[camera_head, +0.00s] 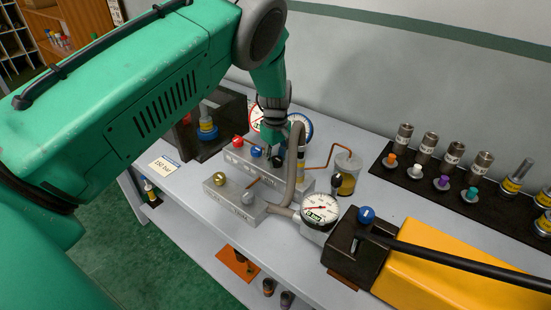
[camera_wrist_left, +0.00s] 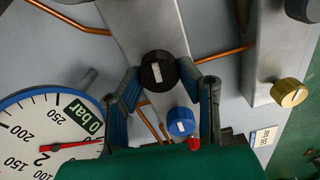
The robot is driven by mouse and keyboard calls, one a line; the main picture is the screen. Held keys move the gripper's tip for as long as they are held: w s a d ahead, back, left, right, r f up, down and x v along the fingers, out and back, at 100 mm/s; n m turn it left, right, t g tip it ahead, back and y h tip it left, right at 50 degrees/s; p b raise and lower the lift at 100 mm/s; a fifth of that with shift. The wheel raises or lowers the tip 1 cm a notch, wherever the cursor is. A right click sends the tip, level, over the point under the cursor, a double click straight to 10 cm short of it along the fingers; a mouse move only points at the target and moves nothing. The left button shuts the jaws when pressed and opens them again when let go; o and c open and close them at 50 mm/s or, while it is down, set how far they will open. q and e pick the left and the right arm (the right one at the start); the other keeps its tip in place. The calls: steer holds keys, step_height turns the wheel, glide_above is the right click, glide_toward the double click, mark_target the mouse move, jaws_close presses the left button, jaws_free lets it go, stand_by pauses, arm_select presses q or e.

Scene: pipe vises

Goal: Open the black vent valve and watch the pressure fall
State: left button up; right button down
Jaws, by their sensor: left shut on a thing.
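The black vent valve knob (camera_wrist_left: 158,70) has a white mark and sits on a grey metal block (camera_wrist_left: 150,25). In the left wrist view, my left gripper (camera_wrist_left: 158,76) has a finger on each side of the knob and is shut on it. In the head view my left gripper (camera_head: 273,150) points down at the valve block (camera_head: 290,180), and the knob is mostly hidden. A large blue-rimmed gauge (camera_wrist_left: 25,125) has a red needle and a green window showing "0 bar", partly hidden; I cannot read the needle exactly. My right gripper is not in view.
A blue knob (camera_wrist_left: 181,121) and a red knob (camera_head: 238,141) stand beside the black one. A front block has a gold knob (camera_head: 220,179). A small gauge (camera_head: 321,208), a yellow hand pump (camera_head: 430,265) and a black fitting rack (camera_head: 440,190) lie to the right.

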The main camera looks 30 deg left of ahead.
mark_target(277, 158)
arm_select(q)
steer(key=shift+s+d+f, duration=0.25)
steer(key=shift+f, duration=0.05)
steer(key=o, duration=1.1)
steer(key=shift+o, duration=0.2)
steer(key=shift+w+r, duration=0.1)
steer(key=shift+w, duration=0.1)
steer(key=shift+r, duration=0.15)
steer(key=shift+r, duration=0.3)
step_height(277, 158, up, 11)
steer(key=shift+w, duration=0.15)
